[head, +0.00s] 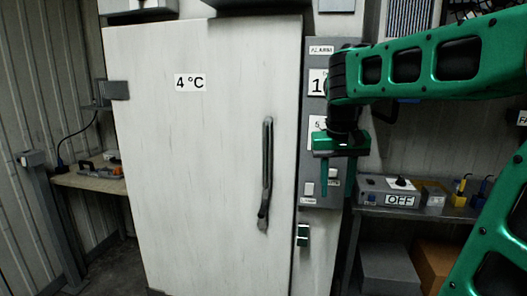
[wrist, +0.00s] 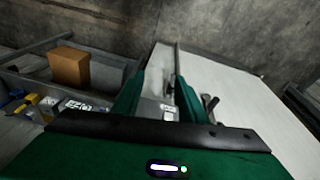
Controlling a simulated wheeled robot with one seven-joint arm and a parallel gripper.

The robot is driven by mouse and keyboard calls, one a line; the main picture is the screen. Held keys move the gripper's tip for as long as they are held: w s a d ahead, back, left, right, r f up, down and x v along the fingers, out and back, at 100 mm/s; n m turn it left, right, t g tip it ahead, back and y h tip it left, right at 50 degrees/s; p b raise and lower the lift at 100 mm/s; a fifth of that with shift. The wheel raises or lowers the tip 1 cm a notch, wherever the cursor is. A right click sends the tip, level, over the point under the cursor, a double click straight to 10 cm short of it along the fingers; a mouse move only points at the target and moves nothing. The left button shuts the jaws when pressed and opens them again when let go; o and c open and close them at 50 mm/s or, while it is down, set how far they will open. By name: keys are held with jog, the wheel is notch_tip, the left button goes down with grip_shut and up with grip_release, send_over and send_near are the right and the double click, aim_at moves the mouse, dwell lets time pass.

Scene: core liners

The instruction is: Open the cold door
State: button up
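The cold door (head: 205,150) is a large white panel marked 4 °C in the head view. It looks shut, with a hinge at its left edge. Its dark upright handle (head: 266,175) is near the right edge. My gripper (head: 337,184) hangs fingers down in front of the grey control panel, right of the handle and apart from it. In the wrist view, the two green fingers of my gripper (wrist: 161,75) stand apart with nothing held between them. The door (wrist: 240,95) is right of them, with the handle (wrist: 210,104) just beside the right finger.
The grey control panel (head: 313,80) with labels and switches adjoins the door on the right. A shelf at right bears a box marked OFF (head: 395,192). A brown box (head: 435,262) is below it. A small bench (head: 92,182) stands at left. Bare floor shows at lower left.

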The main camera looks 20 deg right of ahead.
jog(key=w+a+r+t, duration=0.1)
jog(key=w+a+r, duration=0.1)
jog(key=w+r, duration=0.3)
jog(key=w+a+r, duration=0.2)
jog(key=w+r, duration=0.1)
jog(key=w, duration=0.5)
jog(key=t, duration=0.2)
send_near(266, 148)
jog(key=shift+w+d+r+n, duration=0.15)
jog(key=shift+w+n, duration=0.25)
jog(key=shift+w, duration=0.2)
jog(key=x, duration=1)
jog(key=shift+d+f, duration=0.15)
jog(key=shift+f, duration=0.2)
grip_shut()
